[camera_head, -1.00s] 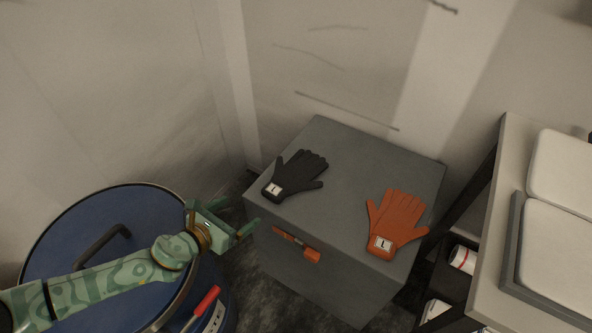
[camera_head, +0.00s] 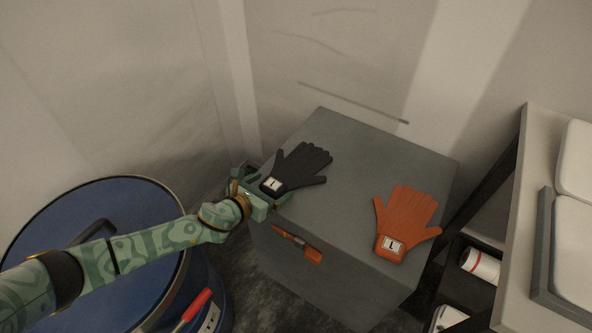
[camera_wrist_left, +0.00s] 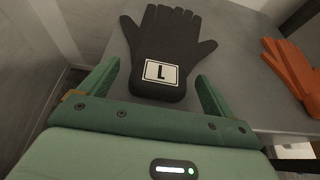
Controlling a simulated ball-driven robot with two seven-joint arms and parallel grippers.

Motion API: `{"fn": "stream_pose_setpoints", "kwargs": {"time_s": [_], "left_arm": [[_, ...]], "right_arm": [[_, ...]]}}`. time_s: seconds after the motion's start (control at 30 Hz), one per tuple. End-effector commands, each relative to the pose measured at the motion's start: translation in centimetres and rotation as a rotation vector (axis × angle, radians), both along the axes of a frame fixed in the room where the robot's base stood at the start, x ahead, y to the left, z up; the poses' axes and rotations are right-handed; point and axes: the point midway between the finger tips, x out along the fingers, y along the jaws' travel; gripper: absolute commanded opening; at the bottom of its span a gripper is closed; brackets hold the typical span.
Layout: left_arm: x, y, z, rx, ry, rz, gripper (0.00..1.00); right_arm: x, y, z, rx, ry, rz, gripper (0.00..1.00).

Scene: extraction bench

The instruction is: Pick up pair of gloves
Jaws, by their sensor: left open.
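A black glove (camera_head: 302,164) with a white L label lies on the left side of the grey box top. An orange glove (camera_head: 407,217) with an L label lies apart from it at the right. My left gripper (camera_head: 262,180) is open at the box's left edge, by the black glove's cuff. In the left wrist view, the cuff of the black glove (camera_wrist_left: 167,62) lies between the fingers of the left gripper (camera_wrist_left: 158,88), with a gap on both sides. The orange glove (camera_wrist_left: 291,66) shows at the right edge there. My right gripper is out of view.
A blue drum (camera_head: 110,205) stands at the left under my arm. A shelf unit (camera_head: 522,190) with white pads stands at the right. Walls close off the back.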

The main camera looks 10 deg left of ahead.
Motion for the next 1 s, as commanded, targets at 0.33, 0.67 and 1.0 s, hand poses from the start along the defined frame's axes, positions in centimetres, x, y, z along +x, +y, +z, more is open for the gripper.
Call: {"fn": "stream_pose_setpoints", "kwargs": {"time_s": [0.33,0.67,1.0], "left_arm": [[0.0,0.0,0.1,0.000,-0.001,0.000,0.39],[0.0,0.0,0.8,0.000,-0.003,0.001,0.39],[-2.4,-1.3,8.2,-0.002,-0.012,-0.003,0.39]], "right_arm": [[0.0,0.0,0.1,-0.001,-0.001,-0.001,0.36],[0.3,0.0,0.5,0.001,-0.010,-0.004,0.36],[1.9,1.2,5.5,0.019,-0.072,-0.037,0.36]]}}
